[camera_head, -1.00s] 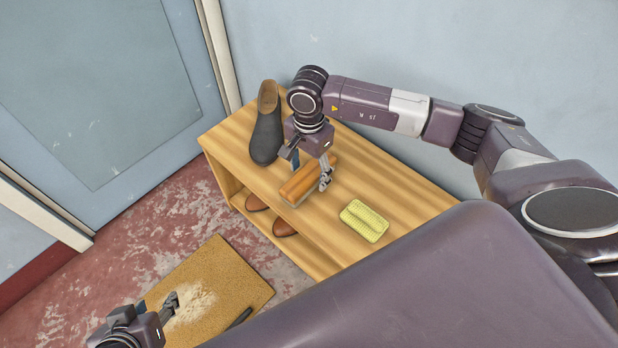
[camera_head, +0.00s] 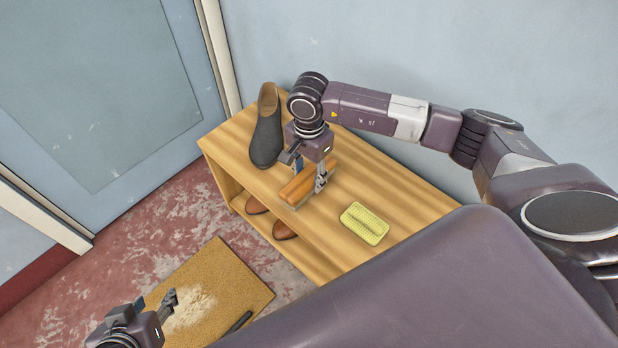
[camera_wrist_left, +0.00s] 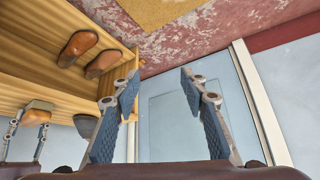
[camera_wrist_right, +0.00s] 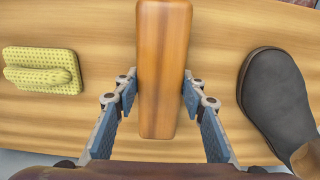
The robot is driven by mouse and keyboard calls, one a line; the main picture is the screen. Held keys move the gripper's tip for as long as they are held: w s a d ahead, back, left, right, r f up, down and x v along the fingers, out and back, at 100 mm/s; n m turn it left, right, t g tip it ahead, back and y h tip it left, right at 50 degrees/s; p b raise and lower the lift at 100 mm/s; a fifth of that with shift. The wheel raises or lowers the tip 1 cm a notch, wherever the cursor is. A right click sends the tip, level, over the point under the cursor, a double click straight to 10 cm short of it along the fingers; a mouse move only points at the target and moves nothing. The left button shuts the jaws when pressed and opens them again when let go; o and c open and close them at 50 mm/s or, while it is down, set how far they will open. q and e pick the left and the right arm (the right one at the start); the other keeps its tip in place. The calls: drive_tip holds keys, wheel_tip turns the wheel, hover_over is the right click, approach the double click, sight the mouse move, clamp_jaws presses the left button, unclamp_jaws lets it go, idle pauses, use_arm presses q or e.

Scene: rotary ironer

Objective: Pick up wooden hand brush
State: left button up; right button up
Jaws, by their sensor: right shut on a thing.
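The wooden hand brush (camera_head: 301,187) is an orange-brown block on top of the wooden bench, between the dark clog and the yellow brush. In the right wrist view its smooth wooden back (camera_wrist_right: 162,70) runs between the fingers. My right gripper (camera_head: 305,182) points down over the brush and is shut on its two sides; it also shows in the right wrist view (camera_wrist_right: 158,92). The brush's underside is mostly hidden. My left gripper (camera_head: 170,300) is open and empty, low at the left over the floor mat; its spread fingers show in the left wrist view (camera_wrist_left: 160,85).
A dark clog (camera_head: 266,130) stands left of the brush on the bench (camera_head: 400,200). Brown shoes (camera_head: 284,230) sit on the lower shelf. A tan mat (camera_head: 240,275) with pale dust lies on the floor.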

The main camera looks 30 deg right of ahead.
sight(309, 174)
drive_tip(key=shift+r, duration=0.1)
drive_tip(key=shift+r, duration=0.45)
wheel_tip(309, 174, up, 6)
drive_tip(key=shift+w+f+p, duration=0.1)
drive_tip(key=shift+f+p, duration=0.15)
drive_tip(key=shift+p, duration=0.5)
use_arm(q)
drive_tip(key=s+a+f+g+y+p, duration=0.1)
drive_tip(key=s+a+g+p, duration=0.1)
drive_tip(key=s+g, duration=0.2)
drive_tip(key=shift+s+a+f, duration=0.2)
drive_tip(key=shift+s+f, duration=0.1)
drive_tip(key=shift+s, duration=1.6)
use_arm(e)
wheel_tip(309, 174, up, 14)
drive_tip(key=shift+f, duration=0.25)
